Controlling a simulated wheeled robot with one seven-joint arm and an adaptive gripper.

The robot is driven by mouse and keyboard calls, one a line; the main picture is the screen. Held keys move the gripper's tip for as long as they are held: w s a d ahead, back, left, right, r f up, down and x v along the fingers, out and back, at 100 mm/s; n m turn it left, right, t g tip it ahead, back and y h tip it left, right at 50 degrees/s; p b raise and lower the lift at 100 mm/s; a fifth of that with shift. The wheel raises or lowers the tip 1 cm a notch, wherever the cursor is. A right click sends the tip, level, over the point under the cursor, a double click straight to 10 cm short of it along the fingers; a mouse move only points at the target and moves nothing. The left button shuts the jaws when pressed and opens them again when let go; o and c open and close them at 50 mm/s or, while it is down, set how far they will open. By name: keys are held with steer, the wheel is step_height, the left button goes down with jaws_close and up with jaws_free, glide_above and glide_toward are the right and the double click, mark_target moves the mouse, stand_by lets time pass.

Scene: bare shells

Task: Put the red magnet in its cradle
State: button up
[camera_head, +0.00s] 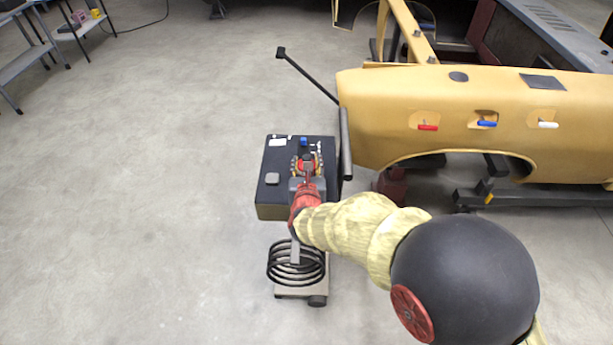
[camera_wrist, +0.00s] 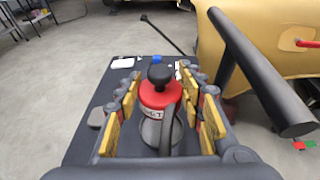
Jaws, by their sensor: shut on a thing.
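A red-topped thing with a black knob and a grey lower body, which looks like the red magnet (camera_wrist: 158,94), is between the yellow-padded fingers of my gripper (camera_wrist: 161,84). In the head view my gripper (camera_head: 307,163) is over the dark top of a cart (camera_head: 272,200), shut on it. I cannot tell if its base touches the top. No cradle can be made out for certain. A red handle-like piece (camera_head: 428,127) sits on a patch of the yellow body panel, beside a blue one (camera_head: 487,123) and a white one (camera_head: 547,125).
The cart top holds a small blue thing (camera_head: 304,142), a white label (camera_head: 277,142) and a grey square piece (camera_head: 271,178). A thick black bar (camera_head: 345,143) stands at its right edge. A thin black rod (camera_head: 307,75) reaches out behind.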

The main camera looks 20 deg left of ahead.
step_height(320, 180, down, 5)
steer(key=shift+f+b, duration=0.1)
steer(key=shift+b, duration=0.55)
steer(key=shift+f+b, duration=0.35)
steer(key=shift+b, duration=0.15)
steer(key=shift+f, duration=0.2)
steer(key=o, duration=1.4)
